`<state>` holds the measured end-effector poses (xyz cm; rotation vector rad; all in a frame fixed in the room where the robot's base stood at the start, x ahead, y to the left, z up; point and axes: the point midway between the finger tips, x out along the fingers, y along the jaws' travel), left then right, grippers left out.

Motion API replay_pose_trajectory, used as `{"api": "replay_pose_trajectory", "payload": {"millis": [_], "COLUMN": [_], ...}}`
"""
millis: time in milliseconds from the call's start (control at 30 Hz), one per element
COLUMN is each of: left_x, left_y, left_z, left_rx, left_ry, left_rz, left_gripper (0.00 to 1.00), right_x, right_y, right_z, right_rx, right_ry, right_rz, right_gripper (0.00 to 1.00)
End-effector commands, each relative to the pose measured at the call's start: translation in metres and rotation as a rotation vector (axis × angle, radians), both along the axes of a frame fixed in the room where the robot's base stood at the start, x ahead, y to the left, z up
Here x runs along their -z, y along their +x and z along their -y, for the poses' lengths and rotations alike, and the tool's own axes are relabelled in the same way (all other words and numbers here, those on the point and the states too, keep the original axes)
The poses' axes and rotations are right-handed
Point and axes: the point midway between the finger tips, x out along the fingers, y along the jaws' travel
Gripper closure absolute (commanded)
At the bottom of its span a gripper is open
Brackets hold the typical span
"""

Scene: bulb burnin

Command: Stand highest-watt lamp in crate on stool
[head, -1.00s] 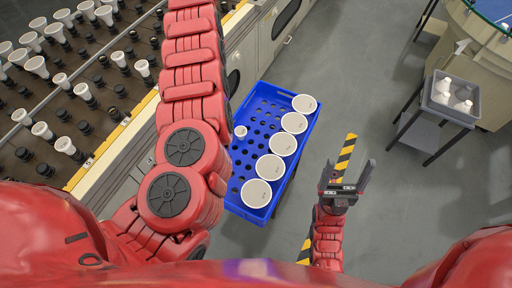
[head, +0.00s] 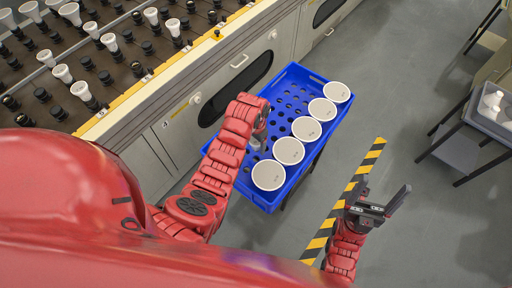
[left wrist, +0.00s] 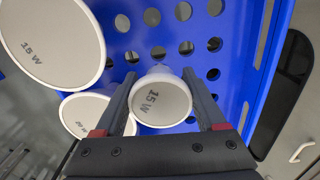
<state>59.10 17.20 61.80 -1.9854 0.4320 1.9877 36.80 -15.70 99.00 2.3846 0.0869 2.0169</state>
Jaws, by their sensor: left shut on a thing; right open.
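A blue perforated crate (head: 328,143) stands beside the test bench. Five white round-faced lamps stand along its right side; the nearest is a large lamp (head: 269,175). My left gripper (head: 258,137) reaches into the crate's left part and hides most of what it holds. In the left wrist view its fingers are shut on a small white lamp (left wrist: 160,104) marked 15 W, face toward the camera. Beside it are a larger lamp (left wrist: 48,45), also reading 15 W, and another lamp (left wrist: 90,118) with a partly hidden mark. My right gripper (head: 381,200) is open and empty, right of the crate.
The bench with a rack (head: 110,60) of many bulbs in sockets runs along the left, its cabinet front close to the crate. A black-yellow floor stripe (head: 345,205) lies right of the crate. A grey bin (head: 490,112) on a stand is at far right. Floor between is clear.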

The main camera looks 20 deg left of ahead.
Motion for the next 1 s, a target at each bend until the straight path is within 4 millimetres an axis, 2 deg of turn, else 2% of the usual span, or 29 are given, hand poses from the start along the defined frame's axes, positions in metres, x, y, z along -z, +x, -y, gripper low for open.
{"api": "replay_pose_trajectory", "payload": {"millis": [567,1000], "left_x": [0.05,0.051], "left_y": [-0.003,-0.004], "left_z": [0.002,0.002], "left_rx": [0.004,0.004], "left_ry": [0.0,0.001], "left_rz": [0.001,0.003], "left_gripper": [0.84,0.84], "right_x": [0.028,0.028], "right_y": [0.0,0.0], "right_z": [0.0,0.0], "right_rx": [0.0,0.0], "right_ry": [0.0,0.0], "right_rz": [0.0,0.0], "right_gripper": [0.17,0.17]}}
